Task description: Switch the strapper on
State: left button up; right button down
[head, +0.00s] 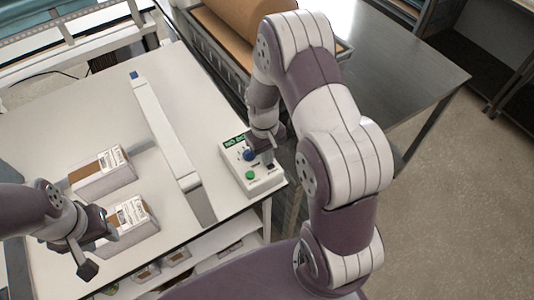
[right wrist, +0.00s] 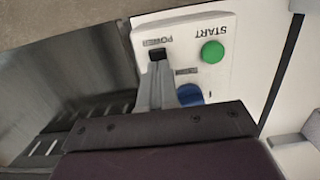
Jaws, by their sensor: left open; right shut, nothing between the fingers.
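The strapper's white control box (head: 262,184) sits at the right front corner of the table in the head view. It has a green button (head: 250,175) and a blue knob (head: 249,155). In the right wrist view the panel (right wrist: 240,75) shows a black POWER switch (right wrist: 157,54), the green START button (right wrist: 212,52) and the partly hidden blue knob (right wrist: 189,95). My right gripper (right wrist: 156,68) is shut and empty, its tips at the lower edge of the POWER switch; I cannot tell whether they touch. My left gripper (head: 92,252) is open and empty at the left.
The strapper's long pale bar (head: 162,130) crosses the white table (head: 205,85). Two labelled cartons, one behind (head: 103,175) and one in front (head: 132,228), stand left of it, the front one close to my left gripper. A metal table (head: 410,75) is at right.

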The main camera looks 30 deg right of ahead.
jog(key=shift+s+a+f, duration=0.1)
jog(key=shift+s+f, duration=0.55)
jog(key=shift+s, duration=0.15)
jog(key=shift+g, duration=0.3)
jog(key=r+p, duration=0.1)
jog(key=r, duration=0.1)
jog(key=w+r+p, duration=0.1)
jog(key=p, duration=0.1)
jog(key=w+r+p, duration=0.1)
jog(key=r, duration=0.1)
jog(key=shift+r+p, duration=0.3)
jog(key=shift+r+b, duration=0.5)
jog(key=shift+b, duration=0.55)
notch_tip(320, 180, up, 9)
jog(key=b, duration=0.2)
jog(key=shift+w+f, duration=0.15)
jog(key=shift+w, duration=0.25)
jog(key=shift+w, duration=0.15)
